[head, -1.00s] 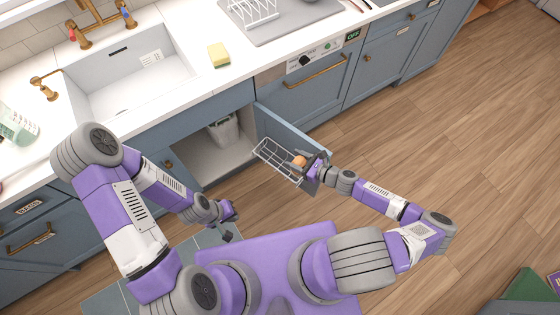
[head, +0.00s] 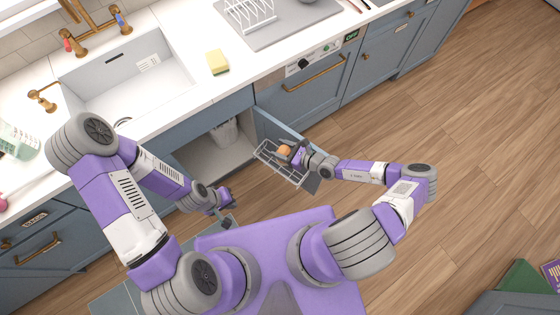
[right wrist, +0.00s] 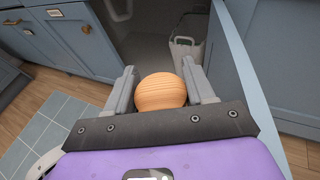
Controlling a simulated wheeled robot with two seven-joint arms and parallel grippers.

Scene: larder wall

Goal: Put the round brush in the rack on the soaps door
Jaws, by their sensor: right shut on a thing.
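The round brush shows as an orange-brown wooden ball (head: 285,149). It also shows between the fingers in the right wrist view (right wrist: 161,91); its bristles are hidden. My right gripper (head: 291,152) is shut on it, over the upper part of the wire rack (head: 275,169). The rack hangs on the inner side of the open blue door (head: 267,122); I cannot tell whether the brush is above its rim or inside. The door's label is not visible. My left gripper (head: 230,213) is empty, low in front of the cabinet, and its fingers look apart.
The open cabinet holds a pale bin (head: 224,130), also seen in the right wrist view (right wrist: 176,44). The counter above carries a sink (head: 125,80) and a yellow sponge (head: 217,62).

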